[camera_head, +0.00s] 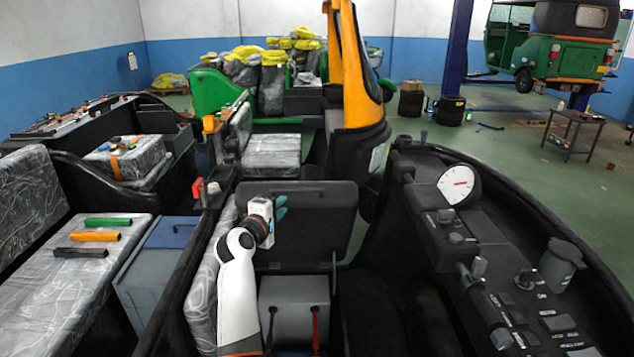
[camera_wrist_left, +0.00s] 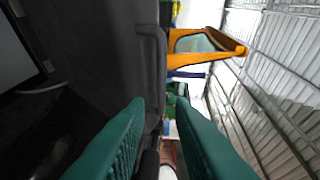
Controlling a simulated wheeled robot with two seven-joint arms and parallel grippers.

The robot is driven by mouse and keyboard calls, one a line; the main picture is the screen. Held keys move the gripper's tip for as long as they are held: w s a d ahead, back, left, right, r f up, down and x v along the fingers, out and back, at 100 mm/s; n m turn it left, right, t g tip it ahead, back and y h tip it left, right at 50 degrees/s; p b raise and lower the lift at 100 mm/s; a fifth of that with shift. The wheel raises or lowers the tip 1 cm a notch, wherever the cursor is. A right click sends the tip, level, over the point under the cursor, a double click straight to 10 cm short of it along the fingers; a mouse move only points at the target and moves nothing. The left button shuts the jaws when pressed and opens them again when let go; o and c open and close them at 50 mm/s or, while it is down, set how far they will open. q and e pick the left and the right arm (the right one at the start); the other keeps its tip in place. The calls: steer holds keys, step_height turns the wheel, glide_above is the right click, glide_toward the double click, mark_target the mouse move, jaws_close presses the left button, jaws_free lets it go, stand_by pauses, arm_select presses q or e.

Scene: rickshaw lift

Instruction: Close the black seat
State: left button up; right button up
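The black seat (camera_head: 325,222) is tilted up, its broad dark face standing nearly upright above an open compartment with a grey box (camera_head: 293,305). My left gripper (camera_head: 280,206) is at the left part of the raised seat, in front of its face in the head view. In the left wrist view, its two green fingers (camera_wrist_left: 160,102) are spread apart. The dark seat panel (camera_wrist_left: 105,60) fills the left of that view, and its edge runs down toward the gap between the fingers. I cannot tell whether a finger touches it. My right gripper is not in view.
A black control panel with a gauge (camera_head: 458,185) and levers takes up the right side. A grey wrapped seat (camera_head: 270,150) and an orange pillar (camera_head: 362,75) stand behind. Wrapped seats with colored bars (camera_head: 94,237) lie left, beyond a black side wall.

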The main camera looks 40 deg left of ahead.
mark_target(298, 191)
arm_select(q)
steer(key=p+x, duration=0.1)
steer(key=x, duration=1)
steer(key=shift+w+a, duration=0.1)
steer(key=shift+w, duration=0.25)
jaws_close()
